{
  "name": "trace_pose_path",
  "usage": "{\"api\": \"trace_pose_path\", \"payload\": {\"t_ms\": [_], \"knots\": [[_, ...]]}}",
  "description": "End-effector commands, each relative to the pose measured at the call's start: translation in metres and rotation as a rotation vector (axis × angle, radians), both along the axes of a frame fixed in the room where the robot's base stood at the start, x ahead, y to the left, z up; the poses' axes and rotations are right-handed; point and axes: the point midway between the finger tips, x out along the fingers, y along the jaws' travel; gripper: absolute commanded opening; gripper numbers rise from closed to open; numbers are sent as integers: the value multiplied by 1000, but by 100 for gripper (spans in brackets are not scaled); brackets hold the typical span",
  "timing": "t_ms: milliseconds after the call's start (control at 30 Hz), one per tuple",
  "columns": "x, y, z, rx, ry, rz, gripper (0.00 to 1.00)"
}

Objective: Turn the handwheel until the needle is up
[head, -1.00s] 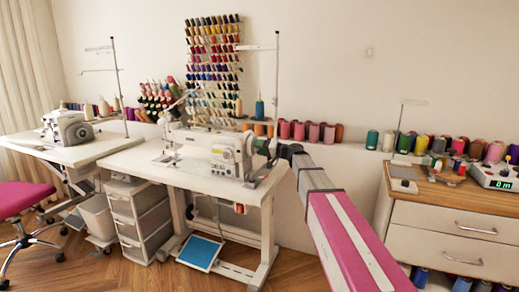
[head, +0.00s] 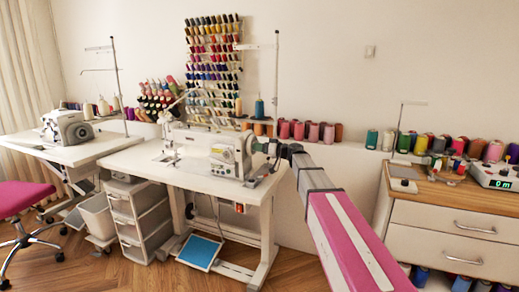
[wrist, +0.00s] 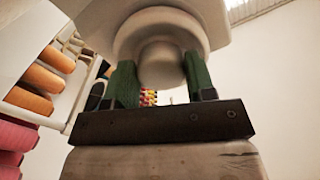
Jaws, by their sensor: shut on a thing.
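A white sewing machine (head: 222,155) stands on a white table, with its handwheel (wrist: 158,60) at its right end. In the wrist view the handwheel is a pale, rounded, stepped knob. My gripper (wrist: 162,80) has one green finger on each side of it and is shut on it. In the head view my gripper (head: 262,147) is small at the machine's right end and partly hides the wheel. The needle, at the machine's left end, is too small to tell whether it is up or down.
The machine table (head: 130,162) carries a tall thread stand behind the machine. A wooden-topped drawer cabinet (head: 440,190) stands at the right, with thread cones behind. A second machine (head: 68,128) and a pink chair (head: 22,198) are at the left. A blue pedal (head: 200,251) lies below the table.

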Motion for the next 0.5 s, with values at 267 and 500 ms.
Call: {"api": "trace_pose_path", "payload": {"t_ms": [267, 500], "knots": [[-2, -1, -2, -8, -5, 1, 27], [-2, 0, -2, -8, -5, 1, 76]]}}
